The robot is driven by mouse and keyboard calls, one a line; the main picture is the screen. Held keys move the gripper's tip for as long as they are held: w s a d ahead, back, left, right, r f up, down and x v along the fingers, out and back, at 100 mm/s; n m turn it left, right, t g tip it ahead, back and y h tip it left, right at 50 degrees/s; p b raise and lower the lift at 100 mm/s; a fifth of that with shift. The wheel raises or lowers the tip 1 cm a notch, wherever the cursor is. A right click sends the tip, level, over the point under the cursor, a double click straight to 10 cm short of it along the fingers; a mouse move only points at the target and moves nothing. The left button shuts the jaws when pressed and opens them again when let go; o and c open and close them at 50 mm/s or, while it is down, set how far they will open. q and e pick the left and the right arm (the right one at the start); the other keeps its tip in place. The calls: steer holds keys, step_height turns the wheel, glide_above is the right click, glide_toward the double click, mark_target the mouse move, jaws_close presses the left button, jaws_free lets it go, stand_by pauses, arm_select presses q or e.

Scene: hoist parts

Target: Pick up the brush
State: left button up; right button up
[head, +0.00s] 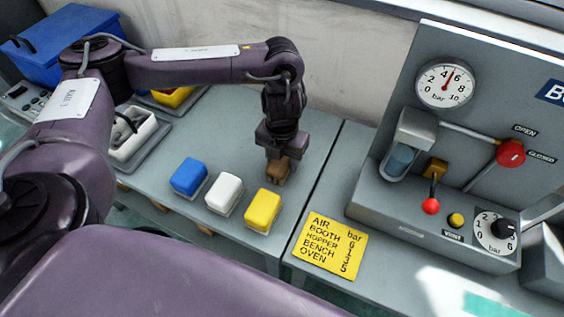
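A small brown block-like thing (276,173), possibly the brush, is on or just above the grey bench at the centre; no bristles can be made out. My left gripper (279,158) points straight down at it, directly over it and touching or nearly touching. The fingers blend with the brown thing, so I cannot tell whether they are open or shut on it. My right gripper is not in view.
Blue (189,176), white (224,191) and yellow (263,211) blocks stand in a row left of and nearer than the gripper. A yellow sign (330,245) lies right. A gauge panel (480,140) with levers stands farther right. A white bin (133,138) is at left.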

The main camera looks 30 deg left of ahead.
arm_select(q)
steer(key=c, duration=0.4)
steer(key=shift+c, duration=0.2)
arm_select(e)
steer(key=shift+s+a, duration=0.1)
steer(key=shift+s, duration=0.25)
arm_select(q)
steer(key=shift+r, duration=0.25)
step_height(320, 180, up, 20)
steer(key=p, duration=0.5)
steer(key=shift+f, duration=0.25)
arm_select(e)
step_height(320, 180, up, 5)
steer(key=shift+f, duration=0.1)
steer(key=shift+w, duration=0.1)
